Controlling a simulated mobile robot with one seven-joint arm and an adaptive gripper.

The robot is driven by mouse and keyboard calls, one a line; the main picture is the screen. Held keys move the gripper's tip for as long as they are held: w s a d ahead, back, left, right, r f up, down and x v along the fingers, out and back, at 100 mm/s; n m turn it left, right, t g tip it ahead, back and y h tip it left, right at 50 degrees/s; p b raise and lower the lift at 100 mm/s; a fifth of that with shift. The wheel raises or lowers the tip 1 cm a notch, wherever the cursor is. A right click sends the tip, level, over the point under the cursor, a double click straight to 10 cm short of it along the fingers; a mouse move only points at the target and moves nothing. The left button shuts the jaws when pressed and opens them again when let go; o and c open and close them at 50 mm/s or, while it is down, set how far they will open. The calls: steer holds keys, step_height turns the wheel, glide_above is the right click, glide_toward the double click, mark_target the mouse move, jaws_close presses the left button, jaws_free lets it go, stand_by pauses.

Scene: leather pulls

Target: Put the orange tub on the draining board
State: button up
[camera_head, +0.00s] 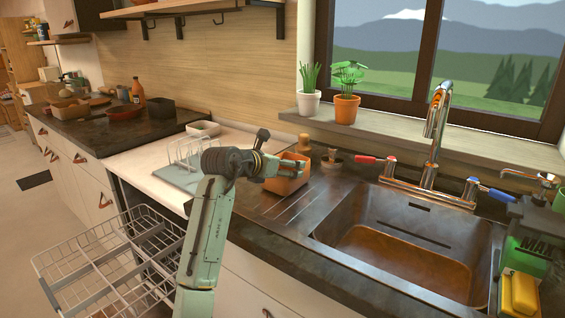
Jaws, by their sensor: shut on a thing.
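The orange tub (291,181) is a small square-sided container, seen in the head view left of the sink. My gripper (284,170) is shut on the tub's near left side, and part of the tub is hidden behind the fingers. The draining board (291,205) is the grooved metal area between the counter edge and the sink basin. The tub shows over the far part of this board. I cannot tell whether its bottom touches the surface or is slightly above it.
The sink basin (405,240) and tap (433,150) are to the right. A dish rack (185,160) stands left of my gripper. An open dishwasher basket (110,262) sticks out lower left.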

steer(key=shift+d+f, duration=0.1)
steer(key=shift+f, duration=0.05)
steer(key=o, duration=1.2)
steer(key=shift+o, duration=0.2)
